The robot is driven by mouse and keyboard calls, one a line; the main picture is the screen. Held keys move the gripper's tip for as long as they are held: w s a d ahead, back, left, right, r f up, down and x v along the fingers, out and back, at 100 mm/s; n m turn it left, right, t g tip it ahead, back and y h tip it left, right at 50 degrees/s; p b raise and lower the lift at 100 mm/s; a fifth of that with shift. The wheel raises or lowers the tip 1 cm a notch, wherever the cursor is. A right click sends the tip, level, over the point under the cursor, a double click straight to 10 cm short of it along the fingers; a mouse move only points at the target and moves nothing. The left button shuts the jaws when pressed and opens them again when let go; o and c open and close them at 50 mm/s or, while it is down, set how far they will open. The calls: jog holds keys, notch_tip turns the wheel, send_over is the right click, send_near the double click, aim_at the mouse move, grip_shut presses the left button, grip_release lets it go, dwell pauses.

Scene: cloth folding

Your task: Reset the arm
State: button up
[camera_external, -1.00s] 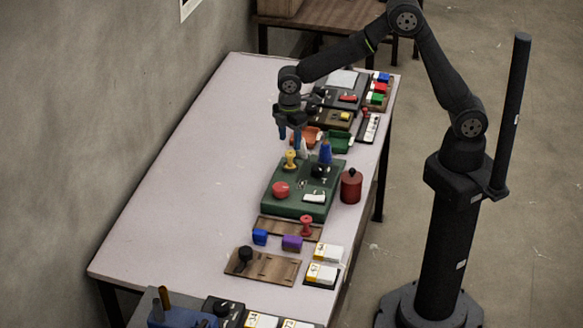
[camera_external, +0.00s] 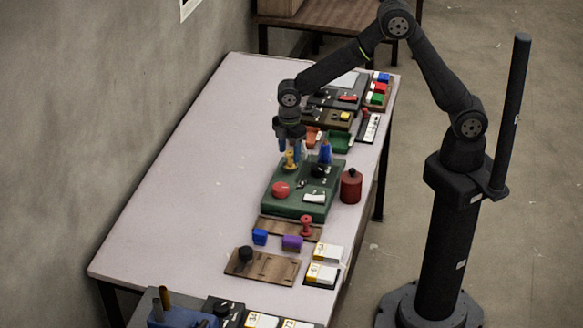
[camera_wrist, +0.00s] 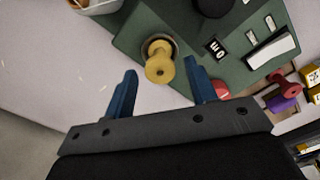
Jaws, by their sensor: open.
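My gripper (camera_external: 289,148) is open, with two blue fingers pointing down over the far left part of the green board (camera_external: 268,208). A yellow knob (camera_external: 290,162) stands on that board just below the fingers. In the wrist view, my gripper (camera_wrist: 160,90) has its fingers spread apart, and the yellow knob (camera_wrist: 160,68) shows ahead of and between the fingertips. Nothing is held. I cannot tell whether a finger touches the knob.
Blue (camera_external: 260,236) and purple (camera_external: 292,243) blocks lie in front. The table's left side (camera_external: 190,180) is clear.

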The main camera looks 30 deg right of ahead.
notch_tip(320, 180, up, 2)
jog(key=shift+r, duration=0.1)
jog(key=w+d+r, duration=0.5)
jog(key=d+r, duration=0.2)
jog(key=d, duration=0.3)
jog(key=shift+m, duration=0.5)
jog(key=s+a+f, duration=0.3)
jog(key=s+a, duration=0.3)
jog(key=a, duration=0.3)
jog(key=s+a+f, duration=0.4)
jog(key=s+a, duration=0.3)
jog(key=a, duration=0.2)
jog(key=s+a+f, duration=0.4)
jog(key=s+a, duration=0.3)
jog(key=a, duration=0.2)
jog(key=shift+a+f, duration=0.1)
jog(key=shift+f, duration=0.1)
jog(key=shift+s+a+f, duration=0.4)
jog(key=shift+s+f, duration=0.05)
jog(key=shift+f, duration=0.05)
